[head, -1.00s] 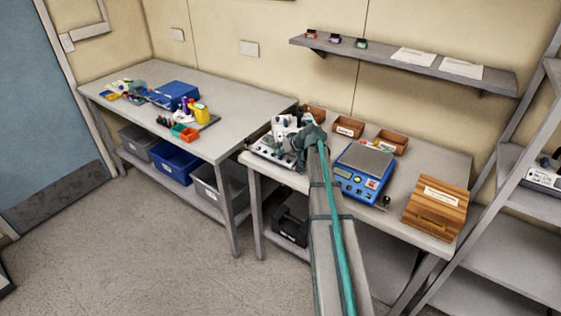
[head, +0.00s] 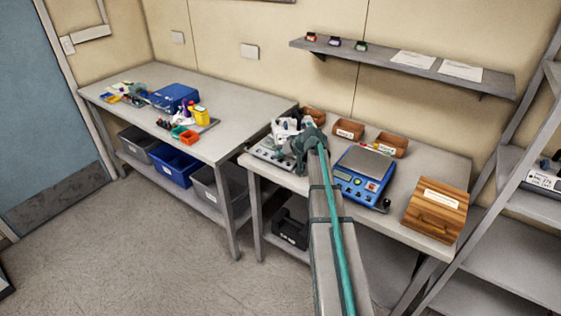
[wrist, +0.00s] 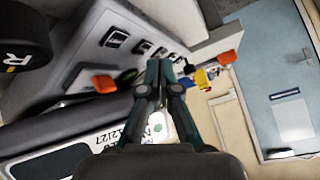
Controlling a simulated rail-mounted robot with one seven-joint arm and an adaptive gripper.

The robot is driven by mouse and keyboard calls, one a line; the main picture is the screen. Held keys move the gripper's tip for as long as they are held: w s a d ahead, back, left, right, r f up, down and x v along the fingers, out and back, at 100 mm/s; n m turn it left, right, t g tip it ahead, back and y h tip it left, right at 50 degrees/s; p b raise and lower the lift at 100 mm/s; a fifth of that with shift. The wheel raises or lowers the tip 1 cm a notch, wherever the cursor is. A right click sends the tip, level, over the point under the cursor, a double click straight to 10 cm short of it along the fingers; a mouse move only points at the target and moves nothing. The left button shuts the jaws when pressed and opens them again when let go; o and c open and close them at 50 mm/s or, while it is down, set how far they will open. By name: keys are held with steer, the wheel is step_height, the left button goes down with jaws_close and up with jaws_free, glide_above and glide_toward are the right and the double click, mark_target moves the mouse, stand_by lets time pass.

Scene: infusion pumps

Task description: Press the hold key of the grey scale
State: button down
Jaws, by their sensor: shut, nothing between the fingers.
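A light grey device (head: 268,152) stands at the left end of the right-hand bench, partly hidden behind my gripper (head: 300,152). In the wrist view a grey panel (wrist: 95,40) with several black switches (wrist: 115,38), an orange part (wrist: 103,83) and a printed label (wrist: 150,128) is close to my gripper (wrist: 163,64). My gripper's fingers are together and empty, over this panel; I cannot tell whether they touch it. I cannot pick out a hold key. A blue scale (head: 350,184) with a grey pan (head: 368,161) stands to the right of my gripper.
Brown bins (head: 349,129) line the back of the bench, and a wooden box (head: 436,212) is at its right end. A wall shelf (head: 400,68) hangs above. The left table (head: 235,105) carries a blue case (head: 175,97) and small coloured items.

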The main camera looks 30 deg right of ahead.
steer(key=shift+f, duration=0.1)
stand_by(0.3)
steer(key=shift+d+f+b, duration=0.1)
steer(key=shift+f+b, duration=0.25)
steer(key=shift+b, duration=0.2)
steer(key=shift+w+f+b, duration=0.1)
steer(key=shift+f+b, duration=0.2)
steer(key=shift+b, duration=0.1)
stand_by(0.5)
steer(key=shift+r, duration=0.75)
stand_by(0.3)
steer(key=r, duration=0.1)
steer(key=a+r+p, duration=0.1)
steer(key=r, duration=0.2)
steer(key=shift+s+a+r+p, duration=0.2)
steer(key=shift+s+r+p, duration=0.2)
steer(key=shift+f, duration=0.1)
stand_by(0.5)
